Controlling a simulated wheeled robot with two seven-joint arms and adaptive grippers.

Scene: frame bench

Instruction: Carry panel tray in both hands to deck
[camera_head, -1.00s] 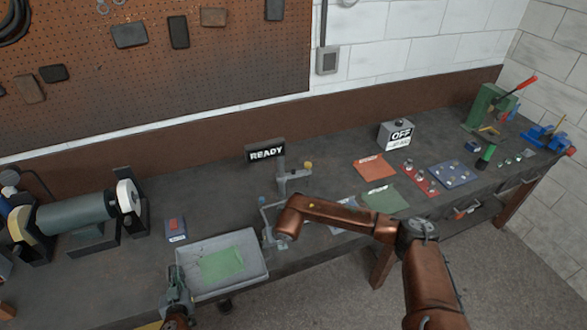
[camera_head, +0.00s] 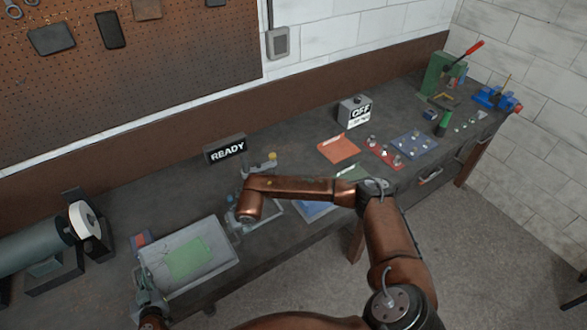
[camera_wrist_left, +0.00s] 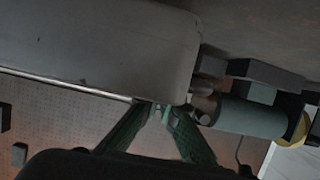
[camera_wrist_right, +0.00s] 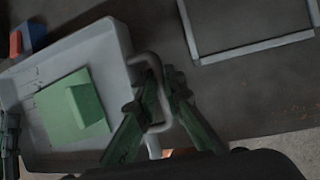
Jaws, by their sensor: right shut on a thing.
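The panel tray (camera_head: 222,253) is a grey shallow tray with a green panel (camera_head: 187,258) in it, at the lower left of the head view. My left gripper (camera_head: 151,287) is at its left end; in the left wrist view its fingers (camera_wrist_left: 161,106) close together at the tray's edge, and the handle is hidden. My right gripper (camera_head: 238,217) is at the right end; in the right wrist view its fingers (camera_wrist_right: 160,78) are shut on the tray's handle (camera_wrist_right: 148,60). The tray appears slightly above the bench. No label marks the deck.
A pale rectangular outline (camera_wrist_right: 250,48) lies on the bench right of the tray. A READY sign (camera_head: 227,149) stands behind it. Mats and an OFF box (camera_head: 356,111) are further right.

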